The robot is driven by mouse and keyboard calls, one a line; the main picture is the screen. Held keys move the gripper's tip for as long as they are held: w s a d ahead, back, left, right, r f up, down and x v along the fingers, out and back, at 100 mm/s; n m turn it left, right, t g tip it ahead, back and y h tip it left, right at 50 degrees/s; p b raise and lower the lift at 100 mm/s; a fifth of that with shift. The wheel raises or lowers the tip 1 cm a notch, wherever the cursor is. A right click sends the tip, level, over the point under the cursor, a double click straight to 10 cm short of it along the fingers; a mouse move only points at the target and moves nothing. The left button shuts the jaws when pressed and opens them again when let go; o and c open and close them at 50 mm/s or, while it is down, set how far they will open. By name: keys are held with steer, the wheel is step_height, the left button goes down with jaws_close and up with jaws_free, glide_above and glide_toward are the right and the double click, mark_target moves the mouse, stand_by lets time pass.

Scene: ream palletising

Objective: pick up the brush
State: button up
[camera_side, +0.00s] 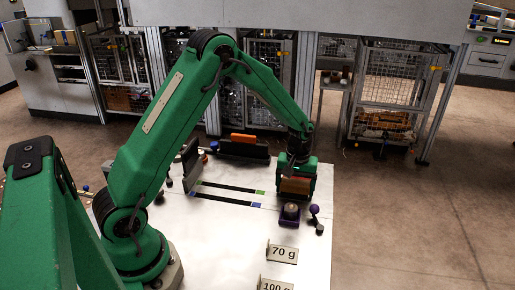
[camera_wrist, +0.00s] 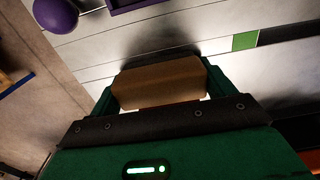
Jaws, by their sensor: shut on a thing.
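The brush (camera_wrist: 160,82) shows in the wrist view as a tan-brown block between the two green fingers of my gripper (camera_wrist: 160,92). My gripper is shut on it. In the side view my gripper (camera_side: 296,184) is at the right part of the white table, pointing down. A brown-orange part of the brush (camera_side: 295,187) shows between its jaws. The brush's underside is hidden, and I cannot tell whether it touches the table.
The white table (camera_side: 225,225) has a purple holder (camera_side: 290,214) and a purple knob (camera_side: 314,209) close to my gripper. A black stand with an orange piece (camera_side: 243,139) is behind. Signs read 70 g (camera_side: 282,251) and 100 g (camera_side: 276,284). The front middle is clear.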

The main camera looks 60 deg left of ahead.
mark_target(296, 181)
steer(key=shift+r, duration=0.8)
step_height(296, 181, up, 2)
steer(key=shift+r, duration=0.2)
steer(key=s+d+r, duration=0.5)
steer(key=d+r, duration=0.2)
steer(key=d, duration=0.3)
steer(key=shift+d, duration=0.25)
steer(key=shift+o, duration=0.9)
steer(key=shift+s+a+r, duration=0.3)
steer(key=shift+a+r, duration=0.3)
steer(key=shift+a, duration=0.15)
steer(key=shift+s+a+r, duration=0.25)
steer(key=shift+a+r, duration=0.3)
steer(key=shift+a, duration=0.15)
steer(key=shift+c, duration=0.4)
steer(key=shift+f, duration=0.15)
